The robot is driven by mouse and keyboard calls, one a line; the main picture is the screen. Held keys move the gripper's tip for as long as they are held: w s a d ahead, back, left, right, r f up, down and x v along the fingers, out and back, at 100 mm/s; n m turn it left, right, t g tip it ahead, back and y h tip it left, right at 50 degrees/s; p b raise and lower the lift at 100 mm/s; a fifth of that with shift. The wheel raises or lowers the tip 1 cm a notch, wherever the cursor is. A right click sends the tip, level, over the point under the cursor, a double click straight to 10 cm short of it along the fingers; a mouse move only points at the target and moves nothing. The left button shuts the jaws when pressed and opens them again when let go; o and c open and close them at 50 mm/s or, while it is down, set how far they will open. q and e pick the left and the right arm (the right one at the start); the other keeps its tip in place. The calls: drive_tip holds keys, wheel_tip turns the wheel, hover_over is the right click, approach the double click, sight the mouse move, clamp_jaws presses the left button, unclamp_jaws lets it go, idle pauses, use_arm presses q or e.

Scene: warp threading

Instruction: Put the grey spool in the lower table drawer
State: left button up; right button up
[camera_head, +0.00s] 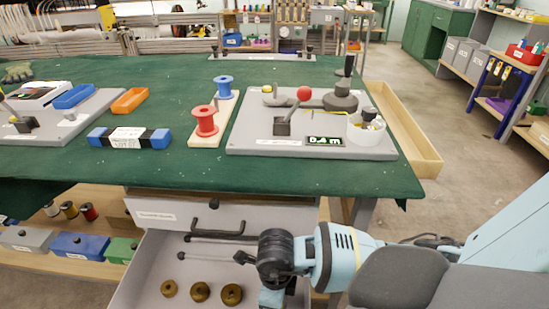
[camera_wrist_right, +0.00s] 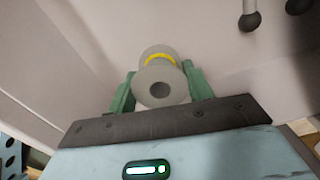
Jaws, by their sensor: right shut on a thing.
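The grey spool (camera_wrist_right: 155,107), with a yellow band, shows in the right wrist view between the green fingers of my right gripper (camera_wrist_right: 161,84), which is shut on it. The spool is over the pale interior of the lower table drawer (camera_wrist_right: 65,65); I cannot tell whether it touches the floor. In the head view the lower drawer (camera_head: 147,265) is pulled open under the table. My right arm reaches down into it, and the spool and fingers are hidden there. My left gripper is not in view.
Several brass pieces (camera_head: 200,291) lie in the drawer's front left. Rods with dark ball ends (camera_head: 210,237) lie farther back, beside the gripper. The upper drawer (camera_head: 165,214) is shut above. A red spool (camera_head: 205,122) and a blue spool (camera_head: 223,87) stand on the table.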

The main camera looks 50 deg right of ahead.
wheel_tip(320, 180, down, 2)
drive_tip(key=shift+f, duration=0.25)
drive_tip(key=o, duration=0.9)
drive_tip(key=shift+f+b, duration=0.15)
drive_tip(key=shift+b, duration=0.15)
drive_tip(key=shift+c, duration=0.2)
wheel_tip(320, 180, up, 12)
drive_tip(key=p, duration=0.3)
drive_tip(key=shift+r, duration=0.2)
